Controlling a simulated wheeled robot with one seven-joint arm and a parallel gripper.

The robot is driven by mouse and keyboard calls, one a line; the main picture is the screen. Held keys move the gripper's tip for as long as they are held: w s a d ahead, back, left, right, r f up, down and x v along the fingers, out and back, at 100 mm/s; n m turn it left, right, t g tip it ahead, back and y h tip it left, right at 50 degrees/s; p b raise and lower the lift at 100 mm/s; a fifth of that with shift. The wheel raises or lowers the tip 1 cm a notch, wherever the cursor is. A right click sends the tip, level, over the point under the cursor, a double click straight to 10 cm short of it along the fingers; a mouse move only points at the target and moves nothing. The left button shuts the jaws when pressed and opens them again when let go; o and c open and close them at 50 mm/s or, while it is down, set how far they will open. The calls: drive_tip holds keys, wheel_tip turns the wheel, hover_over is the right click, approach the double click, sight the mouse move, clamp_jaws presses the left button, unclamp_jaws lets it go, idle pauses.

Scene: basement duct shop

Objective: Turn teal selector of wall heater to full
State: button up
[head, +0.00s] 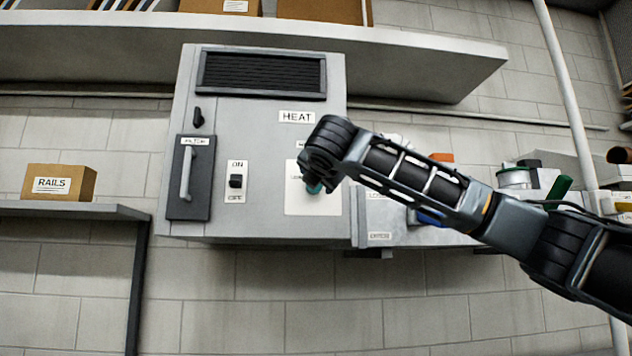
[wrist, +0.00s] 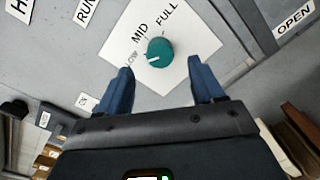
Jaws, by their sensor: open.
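The grey wall heater (head: 262,150) is mounted on the block wall in the head view. Its teal selector (wrist: 159,52) is a round knob on a white plate (wrist: 176,78) marked LOW, MID and FULL. The knob's white mark points to the LOW side. In the head view only a bit of teal (head: 314,188) shows below my wrist, which hides the rest. My gripper (wrist: 162,70) is open in the wrist view, with one blue finger on each side below the knob. The fingers look apart from it, though exact depth is unclear.
Left of the plate are an ON rocker switch (head: 236,182) and a dark filter panel with a handle (head: 186,174). A shelf (head: 420,62) runs above the heater. Another shelf (head: 70,209) holds a RAILS box (head: 59,182). Grey boxes and small items crowd the right.

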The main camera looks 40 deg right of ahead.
drive_tip(key=shift+p+x, duration=0.55)
drive_tip(key=shift+x, duration=2.1)
drive_tip(key=shift+c, duration=0.4)
drive_tip(key=c, duration=1)
drive_tip(key=shift+f+m, duration=0.1)
drive_tip(key=shift+m, duration=0.3)
drive_tip(key=m, duration=0.7)
drive_tip(key=m+p, duration=0.1)
drive_tip(key=m, duration=0.7)
drive_tip(key=m+y, duration=0.1)
drive_tip(key=m, duration=0.6)
drive_tip(key=shift+f+m, duration=0.3)
drive_tip(key=shift+p, duration=0.3)
